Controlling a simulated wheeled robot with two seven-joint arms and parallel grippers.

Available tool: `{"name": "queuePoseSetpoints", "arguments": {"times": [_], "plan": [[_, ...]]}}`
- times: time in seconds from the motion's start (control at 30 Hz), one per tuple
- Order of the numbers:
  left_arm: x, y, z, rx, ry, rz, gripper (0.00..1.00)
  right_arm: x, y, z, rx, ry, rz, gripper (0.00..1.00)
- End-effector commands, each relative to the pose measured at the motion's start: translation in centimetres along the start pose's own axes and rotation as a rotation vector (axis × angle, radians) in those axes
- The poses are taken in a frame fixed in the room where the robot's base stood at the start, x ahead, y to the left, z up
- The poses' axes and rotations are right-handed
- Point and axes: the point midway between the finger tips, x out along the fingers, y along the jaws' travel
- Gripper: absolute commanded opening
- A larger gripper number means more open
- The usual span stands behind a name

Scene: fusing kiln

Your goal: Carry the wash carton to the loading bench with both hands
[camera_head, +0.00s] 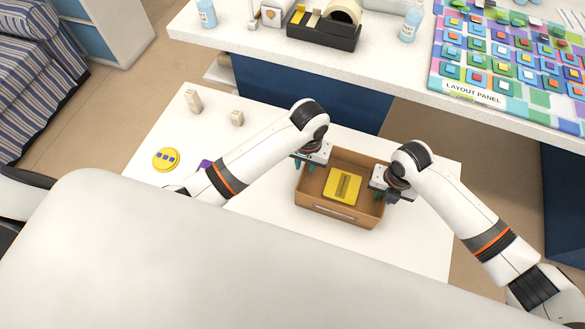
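The wash carton, an open brown box (336,214), is over the white low table in the middle of the view. A yellow square block with a slot (343,186) lies inside it. My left gripper (304,165) is at the carton's left wall near the back corner, its two teal fingertips apart, seemingly on either side of the rim. My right gripper (380,195) is at the right wall; its fingers are partly hidden by the hand and wrist. I cannot tell whether the carton rests on the table. Nothing in view is labelled as the loading bench.
The white low table (265,203) holds two pale blocks (194,101) and a yellow disc (166,159) at left. Behind, a higher white counter (395,70) carries a tape dispenser (322,32), bottles and a colourful layout panel (490,65). Tiled floor shows around the table.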

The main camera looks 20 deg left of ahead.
Motion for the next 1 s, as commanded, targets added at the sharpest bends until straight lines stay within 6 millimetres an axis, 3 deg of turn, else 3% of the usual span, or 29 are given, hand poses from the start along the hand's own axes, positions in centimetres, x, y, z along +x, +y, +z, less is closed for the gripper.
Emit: {"name": "queuePoseSetpoints", "arguments": {"times": [0.1,0.3,0.57,0.73,1.0], "plan": [[-2.9,0.0,0.2,0.001,-0.006,-0.001,0.25,0.0,0.0,0.0,0.000,0.000,-0.001,0.25],[-6.7,0.0,0.1,0.000,-0.005,-0.001,0.25,0.0,0.0,0.0,0.000,0.000,-0.001,0.25],[-8.9,0.1,0.1,-0.001,-0.001,0.002,0.25,-0.3,0.0,0.0,0.000,0.001,-0.001,0.25],[-9.0,0.1,0.0,-0.001,0.000,0.002,0.25,-2.6,0.0,-0.1,-0.001,0.004,-0.002,0.25],[-8.9,0.1,0.0,-0.001,0.000,0.002,0.25,-8.3,0.0,-0.1,-0.002,0.005,-0.002,0.25]]}}
